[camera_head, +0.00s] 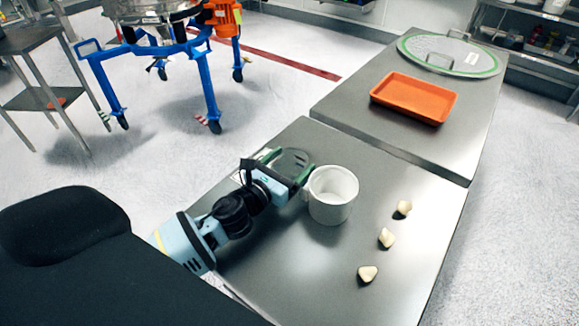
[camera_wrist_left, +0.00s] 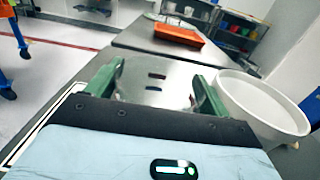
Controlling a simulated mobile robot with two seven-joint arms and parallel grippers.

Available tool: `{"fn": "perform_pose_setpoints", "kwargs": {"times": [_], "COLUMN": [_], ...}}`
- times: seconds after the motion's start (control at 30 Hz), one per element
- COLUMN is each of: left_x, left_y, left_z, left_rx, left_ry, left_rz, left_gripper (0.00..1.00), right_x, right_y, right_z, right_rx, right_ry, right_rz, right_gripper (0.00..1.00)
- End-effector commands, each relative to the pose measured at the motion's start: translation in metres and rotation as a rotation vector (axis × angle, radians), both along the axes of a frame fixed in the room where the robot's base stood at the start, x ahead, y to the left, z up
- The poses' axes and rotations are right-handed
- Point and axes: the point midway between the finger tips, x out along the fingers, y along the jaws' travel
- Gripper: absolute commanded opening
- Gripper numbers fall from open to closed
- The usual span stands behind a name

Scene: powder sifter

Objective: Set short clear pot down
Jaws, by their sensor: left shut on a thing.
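The short clear pot (camera_head: 292,158) is see-through and hard to make out, near the far left edge of the near steel table (camera_head: 300,270). My left gripper (camera_head: 287,166) has its green fingers on either side of the pot and is shut on it. In the left wrist view the clear pot (camera_wrist_left: 156,88) shows faintly between the green fingers (camera_wrist_left: 157,72). The pot looks upright and low over the table; I cannot tell whether its base touches the top. My right gripper is not in view.
A white pot (camera_head: 332,196) stands close to the right of my left gripper; it also shows in the left wrist view (camera_wrist_left: 262,108). Three pale lumps (camera_head: 386,238) lie on the right. An orange tray (camera_head: 414,97) and round lid (camera_head: 450,55) are on the far table.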

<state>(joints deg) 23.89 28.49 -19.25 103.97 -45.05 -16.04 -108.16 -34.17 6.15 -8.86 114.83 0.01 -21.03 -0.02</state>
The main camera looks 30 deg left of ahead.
Motion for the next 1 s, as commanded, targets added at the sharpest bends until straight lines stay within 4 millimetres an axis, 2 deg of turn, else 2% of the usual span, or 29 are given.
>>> {"fn": "perform_pose_setpoints", "kwargs": {"times": [0.27, 0.4, 0.7, 1.0], "left_x": [0.001, -0.016, -0.053, -0.075], "left_y": [0.0, 0.025, 0.083, 0.12], "left_z": [0.04, 0.033, 0.036, 0.044], "left_rx": [0.004, 0.006, 0.004, -0.001], "left_ry": [-0.011, 0.002, 0.006, 0.001], "left_rz": [-0.002, 0.0, 0.001, 0.0], "left_gripper": [0.53, 0.53, 0.53, 0.53], "right_x": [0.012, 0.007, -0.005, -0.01], "right_y": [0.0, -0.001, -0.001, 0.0], "right_z": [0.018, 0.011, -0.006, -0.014], "right_rx": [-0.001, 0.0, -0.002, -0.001], "right_ry": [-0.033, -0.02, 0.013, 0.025], "right_rz": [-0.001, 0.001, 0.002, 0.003], "right_gripper": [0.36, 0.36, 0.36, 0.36]}}
